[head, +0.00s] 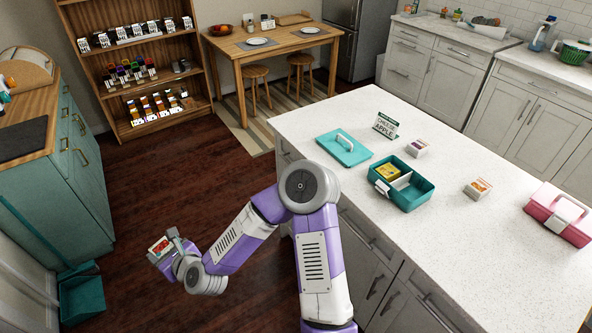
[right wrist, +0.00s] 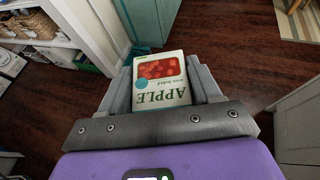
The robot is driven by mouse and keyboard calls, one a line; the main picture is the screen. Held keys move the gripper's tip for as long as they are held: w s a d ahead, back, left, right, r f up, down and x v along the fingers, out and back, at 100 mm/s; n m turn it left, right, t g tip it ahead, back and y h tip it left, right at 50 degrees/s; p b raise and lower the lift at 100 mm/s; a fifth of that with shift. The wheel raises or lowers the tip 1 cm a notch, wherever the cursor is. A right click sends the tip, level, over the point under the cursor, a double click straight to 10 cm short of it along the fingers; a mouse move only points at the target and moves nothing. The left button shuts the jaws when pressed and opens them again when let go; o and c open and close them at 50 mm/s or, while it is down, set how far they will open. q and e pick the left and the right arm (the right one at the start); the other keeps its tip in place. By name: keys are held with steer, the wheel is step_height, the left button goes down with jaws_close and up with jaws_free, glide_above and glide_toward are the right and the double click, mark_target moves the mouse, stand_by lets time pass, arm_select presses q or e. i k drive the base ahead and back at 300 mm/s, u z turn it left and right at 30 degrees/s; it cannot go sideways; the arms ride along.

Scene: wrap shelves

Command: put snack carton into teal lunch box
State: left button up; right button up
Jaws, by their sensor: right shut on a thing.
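My right gripper (head: 172,247) is shut on a snack carton (head: 160,246) and holds it above the wooden floor, left of the island. In the right wrist view the carton (right wrist: 160,92) is white with a red picture and the word APPLE, between the two fingers (right wrist: 162,88). The open teal lunch box (head: 425,192) sits on the white counter. A yellow box (head: 387,171) and a white divider or item lie inside it. Its teal lid (head: 344,152) with a white handle lies flat beside it. My left gripper is out of view.
On the white island counter (head: 470,240) stand a sign reading cheese and apple (head: 385,126), two small cartons (head: 417,148) (head: 477,188) and a pink lunch box (head: 545,212). A wooden shelf (head: 128,62) with several rows of goods stands at the back left. A teal cabinet (head: 75,165) stands left.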

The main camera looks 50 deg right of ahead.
mark_target(409, 197)
steer(key=i, duration=0.9)
steer(key=z, duration=3.15)
